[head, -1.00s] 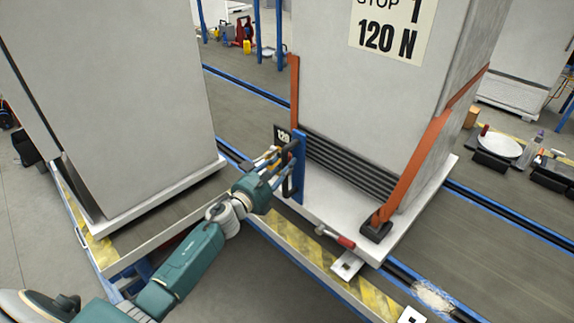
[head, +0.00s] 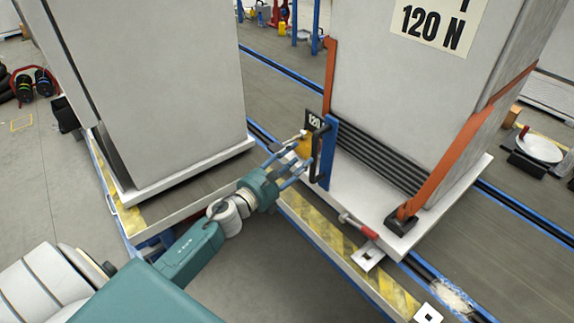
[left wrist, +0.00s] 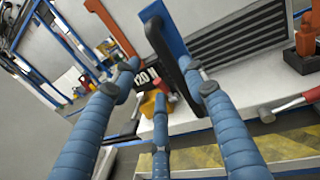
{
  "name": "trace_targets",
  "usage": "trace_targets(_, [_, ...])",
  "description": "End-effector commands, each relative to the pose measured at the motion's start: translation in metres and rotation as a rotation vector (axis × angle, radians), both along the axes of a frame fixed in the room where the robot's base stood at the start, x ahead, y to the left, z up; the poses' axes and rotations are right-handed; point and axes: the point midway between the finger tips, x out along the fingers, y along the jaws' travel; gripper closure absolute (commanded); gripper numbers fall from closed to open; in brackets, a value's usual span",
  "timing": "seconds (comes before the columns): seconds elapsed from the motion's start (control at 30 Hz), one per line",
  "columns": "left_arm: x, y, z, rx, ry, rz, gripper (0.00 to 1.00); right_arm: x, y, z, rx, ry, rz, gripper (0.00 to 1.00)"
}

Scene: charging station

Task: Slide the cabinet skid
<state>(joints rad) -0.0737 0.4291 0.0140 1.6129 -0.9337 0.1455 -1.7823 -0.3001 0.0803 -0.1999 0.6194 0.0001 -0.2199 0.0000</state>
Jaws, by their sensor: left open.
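The cabinet skid (head: 385,215) is a white base under a tall grey cabinet (head: 420,110) marked "120 N", held by orange straps. A blue upright plate (head: 328,152) with a black handle (head: 316,158) stands at its near left corner; the handle also shows in the left wrist view (left wrist: 164,46). My left gripper (head: 296,152), with blue fingers, is open just left of the handle. In the left wrist view the handle lies between the upper two fingers (left wrist: 162,82); I cannot tell if any finger touches it. My right gripper is out of view.
Another grey cabinet (head: 160,90) stands on a white base at the left. A yellow-black striped edge (head: 320,232) runs along the front. Blue-edged rails (head: 440,285) run past the skid.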

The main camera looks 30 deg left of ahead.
Motion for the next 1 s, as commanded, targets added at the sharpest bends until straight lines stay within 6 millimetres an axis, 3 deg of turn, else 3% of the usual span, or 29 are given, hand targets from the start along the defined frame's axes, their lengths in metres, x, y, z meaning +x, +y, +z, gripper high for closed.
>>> trace_targets(0.1, [-0.022,0.004,-0.001,0.0,0.002,0.001,0.57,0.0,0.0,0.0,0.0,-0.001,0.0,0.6])
trace_targets(0.3, [-0.041,0.008,0.0,0.0,0.0,0.002,0.57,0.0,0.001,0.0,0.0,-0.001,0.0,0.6])
trace_targets(0.87, [-0.043,0.008,0.0,-0.002,0.0,0.003,0.57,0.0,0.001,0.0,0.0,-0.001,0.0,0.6])
trace_targets(1.0, [-0.046,0.013,-0.02,-0.125,0.065,0.033,0.57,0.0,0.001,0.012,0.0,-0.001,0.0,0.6])
